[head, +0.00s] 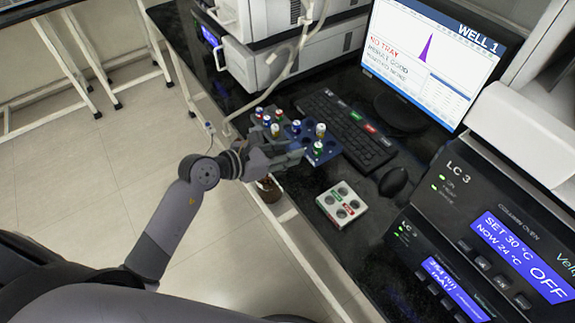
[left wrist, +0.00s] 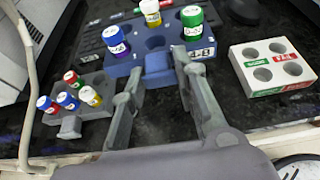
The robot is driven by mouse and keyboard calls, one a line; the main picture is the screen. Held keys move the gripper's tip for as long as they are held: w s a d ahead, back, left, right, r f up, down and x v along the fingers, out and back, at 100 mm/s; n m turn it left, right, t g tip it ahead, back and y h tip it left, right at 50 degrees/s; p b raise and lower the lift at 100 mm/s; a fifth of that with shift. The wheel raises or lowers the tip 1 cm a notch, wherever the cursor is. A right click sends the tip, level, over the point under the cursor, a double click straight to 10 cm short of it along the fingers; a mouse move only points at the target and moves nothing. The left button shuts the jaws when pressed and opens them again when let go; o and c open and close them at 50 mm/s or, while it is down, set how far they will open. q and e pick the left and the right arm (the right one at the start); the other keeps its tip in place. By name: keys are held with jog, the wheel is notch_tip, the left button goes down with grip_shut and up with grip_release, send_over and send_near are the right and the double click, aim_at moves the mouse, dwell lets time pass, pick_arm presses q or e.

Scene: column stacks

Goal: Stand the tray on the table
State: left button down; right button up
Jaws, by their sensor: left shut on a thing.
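The blue tray (head: 331,151) holds several capped vials; in the left wrist view the tray (left wrist: 128,64) carries purple-, yellow- and green-banded ones, with empty wells between them. My left gripper (head: 299,152) is shut on the tray's near-side tab; its two fingers flank the blue tab in the left wrist view (left wrist: 158,68). The tray looks level, over the dark table (head: 285,185) in front of the keyboard. I cannot tell whether its underside touches the table. My right gripper is not in view.
A grey rack (left wrist: 96,105) with several vials stands left of the tray. A white block with holes (head: 342,204) lies nearer, with a black mouse (head: 393,181) to its right. The keyboard (head: 345,132) is behind the tray. The monitor (head: 425,55) reads "NO TRAY". Instruments stand at right.

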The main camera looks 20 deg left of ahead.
aim_at(286, 175)
pick_arm(q)
jog(key=shift+f, duration=0.8)
notch_tip(286, 175, down, 4)
jog(key=shift+f+b, duration=0.1)
jog(key=shift+b, duration=0.3)
jog(key=shift+s+f+b, duration=0.1)
jog(key=shift+f+b, duration=0.3)
jog(key=shift+f, duration=0.15)
